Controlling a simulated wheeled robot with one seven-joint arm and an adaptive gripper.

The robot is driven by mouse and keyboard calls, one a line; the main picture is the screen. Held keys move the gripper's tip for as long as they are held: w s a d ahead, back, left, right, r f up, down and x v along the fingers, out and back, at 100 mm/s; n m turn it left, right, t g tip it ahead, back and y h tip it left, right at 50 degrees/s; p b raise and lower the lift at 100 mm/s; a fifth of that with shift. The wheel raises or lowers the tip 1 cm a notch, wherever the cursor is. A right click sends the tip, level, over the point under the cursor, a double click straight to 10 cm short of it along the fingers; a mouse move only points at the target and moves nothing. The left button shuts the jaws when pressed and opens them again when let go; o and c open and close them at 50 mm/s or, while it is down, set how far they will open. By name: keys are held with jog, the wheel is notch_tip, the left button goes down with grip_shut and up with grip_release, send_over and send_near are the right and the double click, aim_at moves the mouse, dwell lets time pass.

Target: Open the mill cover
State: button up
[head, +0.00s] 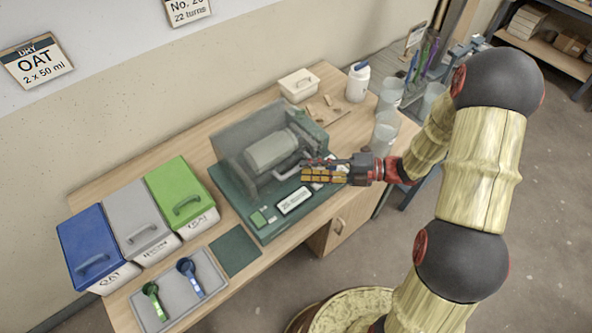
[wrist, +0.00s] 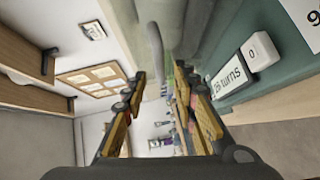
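The mill stands on a dark green base (head: 270,222) on the workbench. Its grey, see-through cover (head: 234,134) is over a pale drum (head: 271,150) and looks down. A light grey curved handle (head: 284,174) sticks out at the cover's front. My gripper (head: 306,172) reaches in from the right, its fingertips close to this handle. In the wrist view the handle (wrist: 155,45) lies ahead, between the lines of the two fingers. The fingers (wrist: 158,84) are apart with nothing between them. Contact with the handle cannot be made out.
Blue (head: 90,245), grey (head: 137,217) and green (head: 178,190) lidded bins stand left of the mill. A tray with two scoops (head: 178,293) lies in front of them. Clear cups (head: 385,130) and a white bottle (head: 358,82) stand right.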

aim_at(295, 169)
jog(key=shift+b+x, duration=0.5)
jog(key=shift+x, duration=1.75)
grip_shut()
